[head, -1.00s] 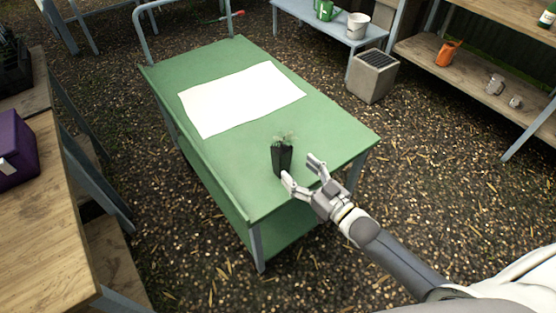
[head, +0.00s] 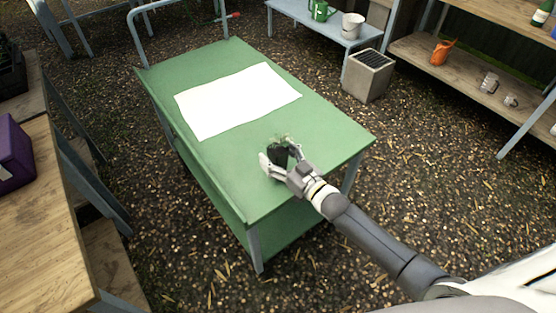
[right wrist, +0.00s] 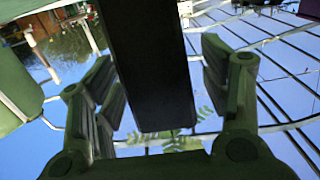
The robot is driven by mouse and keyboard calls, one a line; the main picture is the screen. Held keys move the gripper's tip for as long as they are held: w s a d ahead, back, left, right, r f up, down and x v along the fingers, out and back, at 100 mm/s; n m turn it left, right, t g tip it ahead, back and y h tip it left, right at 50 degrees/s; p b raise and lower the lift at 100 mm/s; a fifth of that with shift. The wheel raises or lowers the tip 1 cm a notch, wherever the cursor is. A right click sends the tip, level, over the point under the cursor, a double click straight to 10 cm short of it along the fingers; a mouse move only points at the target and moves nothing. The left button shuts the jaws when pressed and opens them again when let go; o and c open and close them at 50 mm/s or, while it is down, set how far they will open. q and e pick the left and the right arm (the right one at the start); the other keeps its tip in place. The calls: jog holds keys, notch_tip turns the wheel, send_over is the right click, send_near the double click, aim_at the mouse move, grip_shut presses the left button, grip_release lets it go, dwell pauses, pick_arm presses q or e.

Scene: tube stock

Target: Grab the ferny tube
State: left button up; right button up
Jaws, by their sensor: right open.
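The ferny tube is a dark, square plant tube (head: 280,156) with green fern leaves at its top. It stands upright on the near part of the green cart top (head: 320,125). My right gripper (head: 277,153) is open around it, one finger at each side, and partly hides its lower body. In the right wrist view the dark tube (right wrist: 150,65) appears upside down between the spread fingers, with a gap on both sides. Its fern fronds (right wrist: 170,142) show at the bottom. My left gripper is not in view.
A white sheet (head: 235,100) lies flat on the cart beyond the tube. A wooden bench with a purple box (head: 12,155) stands at left. A grey planter block (head: 368,75) and shelves with an orange watering can (head: 441,52) are at right. The cart top around the tube is clear.

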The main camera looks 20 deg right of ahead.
jog(key=c, duration=1.1)
jog(key=shift+c, duration=0.5)
jog(key=shift+r, duration=0.15)
